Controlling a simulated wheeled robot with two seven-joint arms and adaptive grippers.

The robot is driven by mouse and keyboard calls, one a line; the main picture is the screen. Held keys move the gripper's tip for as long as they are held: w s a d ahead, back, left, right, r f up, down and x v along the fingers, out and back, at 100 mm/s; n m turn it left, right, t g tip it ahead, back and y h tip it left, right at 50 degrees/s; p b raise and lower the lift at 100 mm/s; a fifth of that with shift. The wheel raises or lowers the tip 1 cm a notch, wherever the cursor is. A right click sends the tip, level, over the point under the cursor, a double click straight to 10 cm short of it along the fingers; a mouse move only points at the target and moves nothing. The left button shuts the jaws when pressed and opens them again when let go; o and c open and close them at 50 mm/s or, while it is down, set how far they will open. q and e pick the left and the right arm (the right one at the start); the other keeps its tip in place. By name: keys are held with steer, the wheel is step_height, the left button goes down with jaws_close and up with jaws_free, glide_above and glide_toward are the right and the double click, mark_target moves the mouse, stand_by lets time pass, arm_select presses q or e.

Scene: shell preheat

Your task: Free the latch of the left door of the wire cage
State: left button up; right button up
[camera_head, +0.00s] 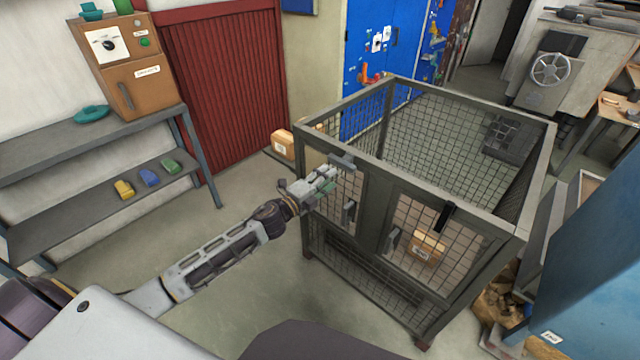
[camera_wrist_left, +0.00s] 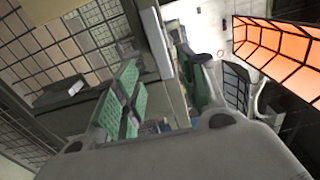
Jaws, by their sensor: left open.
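The wire cage (camera_head: 470,205) stands right of centre in the head view, with two mesh doors in its front. The left door (camera_head: 346,188) looks shut, with a grey handle (camera_head: 348,213) on it. A grey bar at its top, apparently the latch (camera_head: 342,161), lies beside my fingertips. My left gripper (camera_head: 322,184) is open in front of the upper left door. In the left wrist view its green-padded fingers (camera_wrist_left: 160,92) are apart, with a pale upright bar (camera_wrist_left: 157,45) ahead between them. I cannot tell whether they touch it. My right gripper is not in view.
The right door (camera_head: 425,232) has a black latch (camera_head: 445,216) and grey handle (camera_head: 392,241); a cardboard box (camera_head: 427,247) shows behind its mesh. A shelf (camera_head: 100,200) with coloured blocks stands left. Floor between the shelf and cage is open.

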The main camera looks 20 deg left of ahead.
arm_select(q)
steer(key=shift+v, duration=1.2)
steer(key=shift+a+n, duration=0.1)
steer(key=shift+n, duration=0.3)
